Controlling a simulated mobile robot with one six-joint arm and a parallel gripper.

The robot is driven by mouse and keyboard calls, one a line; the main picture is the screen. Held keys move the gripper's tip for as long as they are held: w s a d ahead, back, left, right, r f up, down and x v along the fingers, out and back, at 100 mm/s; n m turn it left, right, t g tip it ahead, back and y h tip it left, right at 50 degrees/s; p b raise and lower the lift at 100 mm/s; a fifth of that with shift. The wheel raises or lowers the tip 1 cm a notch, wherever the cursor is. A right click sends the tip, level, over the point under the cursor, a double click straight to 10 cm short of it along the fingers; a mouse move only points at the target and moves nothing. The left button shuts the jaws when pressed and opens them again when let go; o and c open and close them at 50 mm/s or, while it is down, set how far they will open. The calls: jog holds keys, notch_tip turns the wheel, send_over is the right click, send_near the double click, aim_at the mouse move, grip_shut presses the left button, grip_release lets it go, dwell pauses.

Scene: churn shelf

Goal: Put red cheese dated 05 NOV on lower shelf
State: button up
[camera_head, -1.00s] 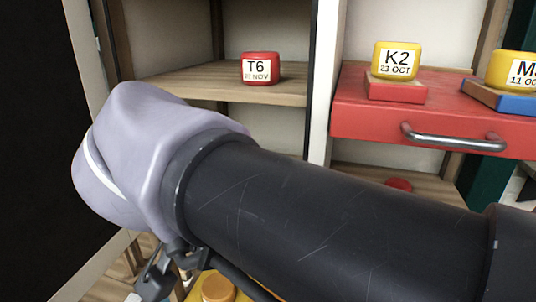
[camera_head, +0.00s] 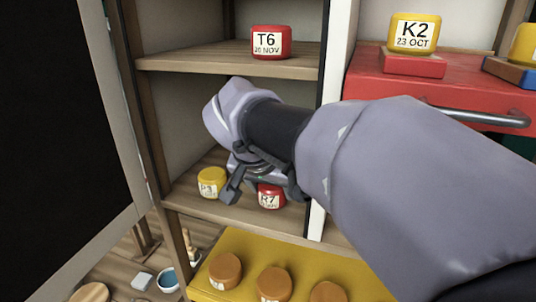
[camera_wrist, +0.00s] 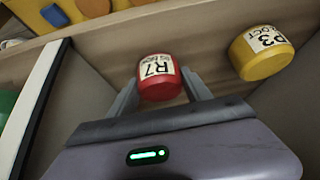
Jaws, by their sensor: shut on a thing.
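A red cheese marked R7 (camera_head: 271,197) is at the lower shelf (camera_head: 240,214) of the left bay, near its front. It also shows in the wrist view (camera_wrist: 159,80), where its date is too small and tilted to read surely. My gripper (camera_head: 264,190) is shut on it, one finger on each side. I cannot tell whether its base touches the shelf. A yellow cheese marked P3 (camera_head: 211,182) stands to its left on the same shelf. It shows at the right in the wrist view (camera_wrist: 262,53).
A red cheese T6, 20 NOV (camera_head: 271,42) stands on the upper shelf (camera_head: 190,62). Yellow K2, 23 OCT (camera_head: 413,33) sits on a red block above a red drawer (camera_head: 440,95). Several orange-yellow rounds lie on a yellow surface (camera_head: 240,245) below. A white divider (camera_head: 339,60) is close right.

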jog(key=shift+f, duration=0.15)
jog(key=o, duration=1.5)
jog(key=p+v, duration=0.2)
jog(key=v, duration=1)
jog(key=shift+s+r+p, duration=0.1)
jog(key=shift+r+p, duration=0.2)
jog(key=shift+p, duration=0.1)
